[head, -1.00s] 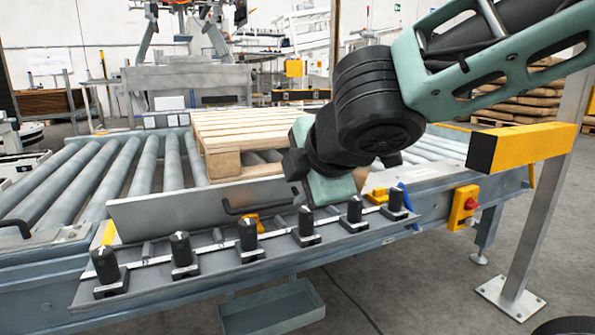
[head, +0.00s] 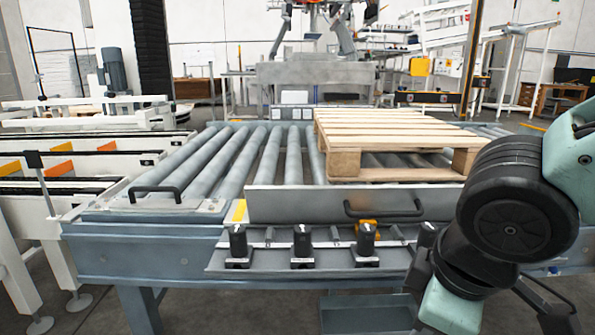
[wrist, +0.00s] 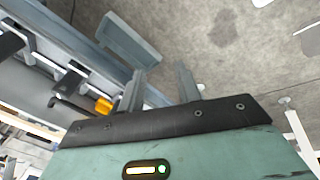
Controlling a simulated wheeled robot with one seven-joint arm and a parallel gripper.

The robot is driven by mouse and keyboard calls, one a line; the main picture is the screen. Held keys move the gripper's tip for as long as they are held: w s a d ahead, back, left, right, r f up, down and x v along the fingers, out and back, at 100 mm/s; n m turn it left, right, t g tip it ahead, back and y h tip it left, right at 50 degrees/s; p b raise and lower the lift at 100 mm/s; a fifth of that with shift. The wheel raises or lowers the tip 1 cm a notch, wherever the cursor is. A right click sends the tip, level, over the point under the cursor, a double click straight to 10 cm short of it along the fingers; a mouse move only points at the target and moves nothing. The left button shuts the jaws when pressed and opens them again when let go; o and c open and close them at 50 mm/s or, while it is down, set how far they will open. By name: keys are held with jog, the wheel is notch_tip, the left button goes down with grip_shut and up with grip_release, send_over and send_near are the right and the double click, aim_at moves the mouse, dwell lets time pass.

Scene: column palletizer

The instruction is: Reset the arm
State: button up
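My gripper (wrist: 157,72) shows in the wrist view as two grey fingers standing apart beyond a black band on my teal wrist. The gap between them is empty, with floor and the edge of a grey tray behind. In the head view my arm is bent at the lower right, in front of the roller conveyor, and the fingers cannot be made out there.
The roller conveyor (head: 222,165) carries a wooden pallet (head: 395,128) at its right. A panel with black knobs (head: 303,245) runs along its front. A grey tray (head: 370,315) hangs below. White conveyor frames (head: 85,215) stand at left. Concrete floor (wrist: 225,55) shows in the wrist view.

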jog(key=s+a+f+m+g, duration=0.2)
jog(key=s+f+m+g, duration=0.15)
jog(key=s, duration=0.45)
notch_tip(320, 180, up, 38)
jog(key=p, duration=3.8)
jog(key=shift+a+y+p, duration=0.15)
jog(key=shift+y+p, duration=0.15)
jog(key=shift+p, duration=0.05)
jog(key=shift+w+r, duration=0.1)
